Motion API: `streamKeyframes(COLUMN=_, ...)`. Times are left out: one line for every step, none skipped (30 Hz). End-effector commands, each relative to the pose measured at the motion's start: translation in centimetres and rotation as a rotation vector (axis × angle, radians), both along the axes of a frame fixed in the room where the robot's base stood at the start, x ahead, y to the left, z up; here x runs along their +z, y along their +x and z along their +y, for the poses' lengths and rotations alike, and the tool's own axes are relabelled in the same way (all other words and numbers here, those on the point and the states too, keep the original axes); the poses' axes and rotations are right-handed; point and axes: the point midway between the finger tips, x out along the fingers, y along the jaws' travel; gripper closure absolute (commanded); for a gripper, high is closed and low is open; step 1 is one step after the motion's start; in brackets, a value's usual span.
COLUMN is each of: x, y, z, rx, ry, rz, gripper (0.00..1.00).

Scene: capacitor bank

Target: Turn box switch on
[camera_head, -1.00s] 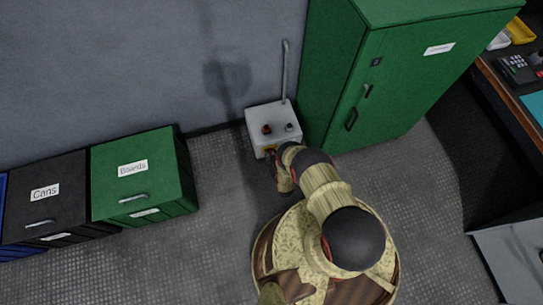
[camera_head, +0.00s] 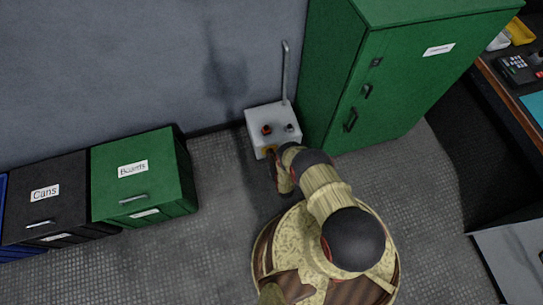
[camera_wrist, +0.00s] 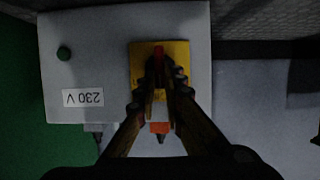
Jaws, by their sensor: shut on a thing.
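The switch box (camera_head: 262,116) is a light grey box on the floor against the wall, with a pipe rising from it. In the wrist view its face (camera_wrist: 110,28) carries a yellow plate (camera_wrist: 140,58) with a red switch handle (camera_wrist: 158,62). A green button or lamp (camera_wrist: 64,53) and a "230 V" label (camera_wrist: 82,98) sit beside the plate. My gripper (camera_wrist: 160,85) is at the yellow plate, its fingers shut on the red handle and partly hiding it.
A green cabinet (camera_head: 400,85) stands close to the right of the box. Green (camera_head: 140,180) and black (camera_head: 45,195) bins stand to the left. A workbench (camera_head: 515,85) is at the far right. The floor (camera_head: 225,190) between the bins and my arm is clear.

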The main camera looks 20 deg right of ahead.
Motion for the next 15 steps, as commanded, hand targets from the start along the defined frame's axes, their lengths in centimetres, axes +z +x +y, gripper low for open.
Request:
streamKeyframes(x=-0.01, y=-0.01, z=-0.01, rx=0.000, ry=0.002, rz=0.000, gripper=1.00)
streamKeyframes(x=-0.01, y=-0.01, z=-0.02, rx=0.000, ry=0.003, rz=0.000, gripper=1.00)
streamKeyframes(x=-0.01, y=-0.01, z=-0.05, rx=0.000, ry=0.008, rz=0.000, gripper=1.00)
streamKeyframes(x=-0.01, y=-0.01, z=-0.08, rx=-0.001, ry=0.013, rz=0.000, gripper=1.00)
streamKeyframes(x=-0.01, y=-0.01, z=-0.12, rx=-0.001, ry=0.018, rz=0.000, gripper=1.00)
streamKeyframes(x=-0.01, y=-0.03, z=-0.17, rx=-0.002, ry=0.028, rz=0.000, gripper=1.00)
streamKeyframes(x=-0.01, y=-0.03, z=-0.21, rx=-0.002, ry=0.038, rz=0.000, gripper=1.00)
streamKeyframes(x=-0.03, y=-0.04, z=-0.22, rx=-0.001, ry=0.050, rz=0.001, gripper=1.00)
streamKeyframes(x=-0.04, y=-0.06, z=-0.28, rx=-0.002, ry=0.067, rz=0.001, gripper=1.00)
streamKeyframes(x=-0.04, y=-0.06, z=-0.33, rx=-0.002, ry=0.084, rz=0.001, gripper=1.00)
streamKeyframes(x=-0.03, y=-0.05, z=-0.39, rx=-0.002, ry=0.101, rz=0.000, gripper=1.00)
streamKeyframes(x=-0.04, y=-0.02, z=-0.49, rx=-0.003, ry=0.125, rz=0.000, gripper=1.00)
streamKeyframes(x=-0.05, y=-0.02, z=-0.52, rx=-0.003, ry=0.147, rz=0.000, gripper=1.00)
streamKeyframes(x=-0.08, y=-0.05, z=-0.59, rx=-0.003, ry=0.169, rz=0.000, gripper=1.00)
streamKeyframes(x=-0.10, y=-0.10, z=-0.70, rx=-0.004, ry=0.201, rz=0.000, gripper=1.00)
